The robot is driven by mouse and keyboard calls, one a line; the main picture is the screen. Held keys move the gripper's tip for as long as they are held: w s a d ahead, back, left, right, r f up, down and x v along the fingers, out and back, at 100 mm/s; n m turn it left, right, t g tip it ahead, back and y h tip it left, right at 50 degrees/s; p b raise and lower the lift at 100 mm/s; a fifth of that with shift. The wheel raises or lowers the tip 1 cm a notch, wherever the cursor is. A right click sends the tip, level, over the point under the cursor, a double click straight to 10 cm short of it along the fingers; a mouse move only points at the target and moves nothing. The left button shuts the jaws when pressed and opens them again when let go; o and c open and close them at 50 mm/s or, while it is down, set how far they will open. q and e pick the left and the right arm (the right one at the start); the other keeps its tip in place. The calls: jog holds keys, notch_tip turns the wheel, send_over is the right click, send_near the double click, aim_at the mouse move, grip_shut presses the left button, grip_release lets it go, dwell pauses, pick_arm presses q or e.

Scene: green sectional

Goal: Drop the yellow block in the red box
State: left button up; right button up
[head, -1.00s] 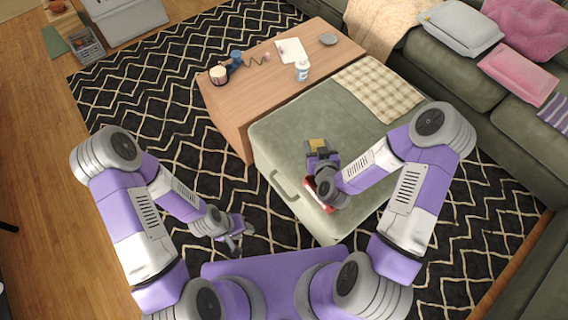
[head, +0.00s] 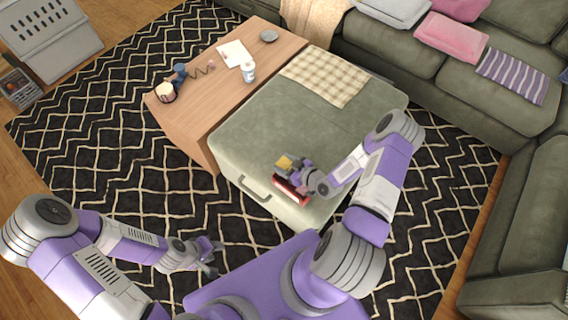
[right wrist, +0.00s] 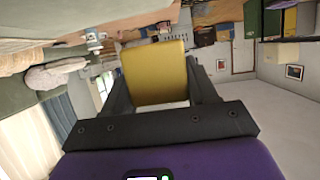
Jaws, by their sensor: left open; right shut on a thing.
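The yellow block (head: 284,162) is held between the fingers of my right gripper (head: 293,165), above the near part of the green ottoman. In the right wrist view the yellow block (right wrist: 155,72) fills the space between the two dark fingers. The red box (head: 289,191) is on the ottoman's near end, just below my right gripper. The gripper and wrist partly cover the box, so its inside cannot be seen well. My left gripper (head: 211,256) is open and empty, over the patterned rug at the lower left.
The green ottoman (head: 262,122) bears a checkered cloth (head: 325,78). Beside it a wooden table (head: 210,100) holds a white bottle (head: 248,72), a candle-like jar (head: 165,92), paper and a blue item. A green sectional (head: 480,110) borders the right side. The rug's left part is clear.

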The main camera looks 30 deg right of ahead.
jog(key=shift+f+b, duration=1.45)
jog(key=shift+f, duration=0.6)
jog(key=shift+s+a+f+b, duration=0.1)
jog(key=shift+s+f+b, duration=0.1)
jog(key=shift+f+b, duration=0.65)
jog(key=shift+s+f+b, duration=0.2)
jog(key=shift+f+b, duration=0.6)
jog(key=o, duration=1.2)
jog(key=shift+c, duration=0.2)
jog(key=shift+w+r+p+v, duration=0.15)
jog(key=shift+r+p+v, duration=0.25)
jog(key=shift+v, duration=0.9)
jog(key=shift+w+r+p+v, duration=0.15)
jog(key=shift+p+v, duration=0.3)
jog(key=shift+v, duration=0.85)
jog(key=shift+w+r+p+v, duration=0.1)
jog(key=shift+r+p+v, duration=0.3)
jog(key=shift+v, duration=0.95)
